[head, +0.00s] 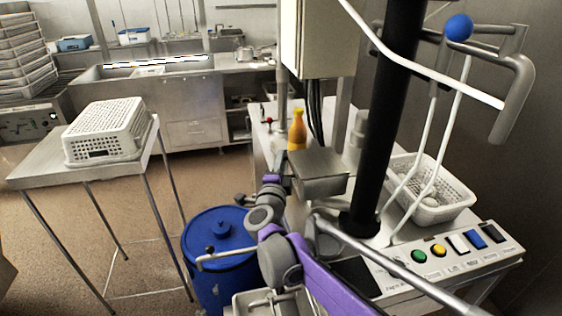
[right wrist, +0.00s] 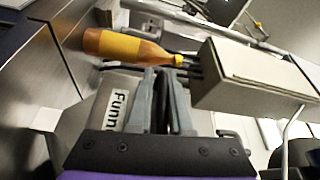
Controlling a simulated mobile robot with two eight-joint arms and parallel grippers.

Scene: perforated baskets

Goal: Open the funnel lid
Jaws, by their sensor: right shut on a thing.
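The metal funnel with its flat lid (head: 318,163) stands on the machine top, in the middle of the head view. The lid looks level and down. My right gripper (head: 272,180) is at the left side of the funnel box. In the right wrist view its fingers (right wrist: 165,78) are close together, shut on a thin part that they mostly hide, apparently of the lid. A pale label starting "Funn" (right wrist: 117,103) shows beside the fingers. A grey box (right wrist: 255,78) is to their right. My left gripper is not in view.
An orange bottle (head: 297,131) stands behind the funnel. A black column (head: 388,110) and a white perforated basket (head: 455,199) are to the right, above a button panel (head: 450,247). A blue barrel (head: 215,258) stands below left. Another basket (head: 105,132) rests upside down on a steel table (head: 45,173).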

